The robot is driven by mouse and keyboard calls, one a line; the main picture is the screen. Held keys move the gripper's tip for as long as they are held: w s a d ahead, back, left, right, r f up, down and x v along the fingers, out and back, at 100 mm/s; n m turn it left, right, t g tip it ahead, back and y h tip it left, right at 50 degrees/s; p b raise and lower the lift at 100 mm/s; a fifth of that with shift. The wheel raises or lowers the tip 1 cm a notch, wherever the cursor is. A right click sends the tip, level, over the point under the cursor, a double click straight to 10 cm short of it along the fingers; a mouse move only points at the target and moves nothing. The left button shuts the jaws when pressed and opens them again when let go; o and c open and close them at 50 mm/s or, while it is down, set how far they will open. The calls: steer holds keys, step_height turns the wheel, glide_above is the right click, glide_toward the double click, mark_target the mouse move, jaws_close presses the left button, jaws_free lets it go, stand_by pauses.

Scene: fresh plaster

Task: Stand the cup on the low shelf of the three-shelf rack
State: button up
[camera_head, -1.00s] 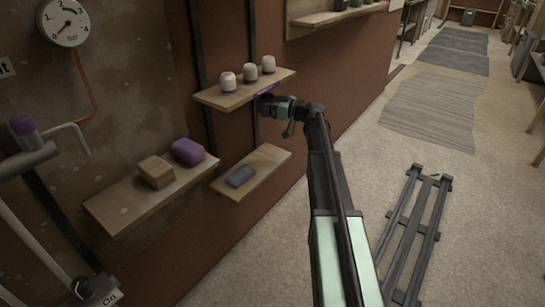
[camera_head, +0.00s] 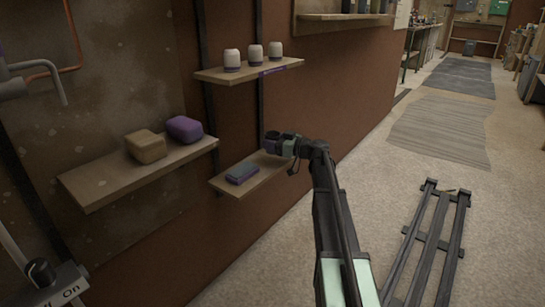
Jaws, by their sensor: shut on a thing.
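My gripper (camera_head: 281,146) is shut on a small dark purple cup (camera_head: 271,138), seen at its tip and partly hidden by the jaws. The cup looks roughly upright. Gripper and cup appear over the right end of the low wooden shelf (camera_head: 225,183); I cannot tell whether the cup touches it. I cannot make out the rack's third shelf for sure.
A shelf (camera_head: 95,186) on the left holds a tan box (camera_head: 146,146) and a purple box (camera_head: 185,129). Another shelf (camera_head: 345,17) is at the top. A dark metal frame (camera_head: 430,240) lies on the floor at right. The floor between is clear.

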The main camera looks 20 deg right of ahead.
step_height(320, 180, down, 3)
steer(key=shift+f+b, duration=0.1)
steer(key=shift+b, duration=0.6)
steer(key=shift+r, duration=0.3)
steer(key=shift+f, duration=0.1)
steer(key=o, duration=0.9)
steer(key=shift+d+r+p, duration=0.1)
steer(key=shift+r+p, duration=0.1)
steer(key=shift+p, duration=0.1)
steer(key=v, duration=1.2)
